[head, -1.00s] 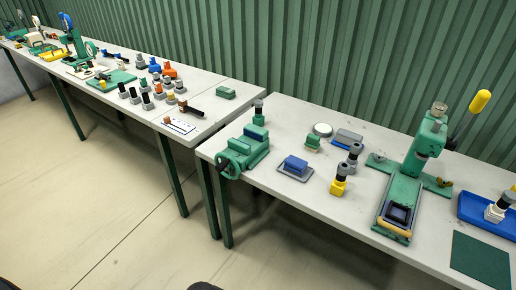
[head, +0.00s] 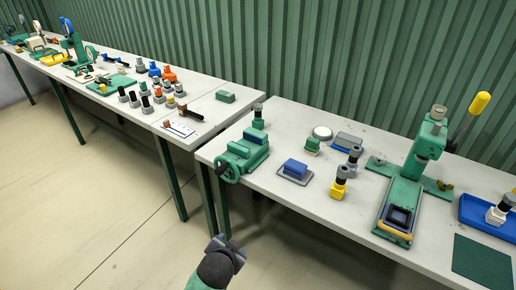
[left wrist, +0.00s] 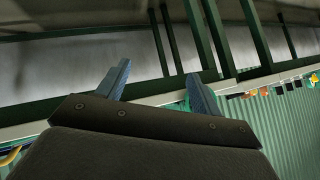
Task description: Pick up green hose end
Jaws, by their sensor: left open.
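I cannot make out a green hose end for certain in either view. My left gripper (head: 230,243) is in the lower middle of the head view, over the floor in front of the tables and apart from everything on them. In the left wrist view its two blue-grey fingers (left wrist: 158,72) are spread with nothing between them. My right gripper is not in view.
The near table (head: 300,210) holds a green vise (head: 242,155), a green press with a yellow-tipped lever (head: 425,145), a blue tray (head: 485,212) and a green mat (head: 482,260). The far table (head: 205,112) is crowded with small parts. The floor in front is clear.

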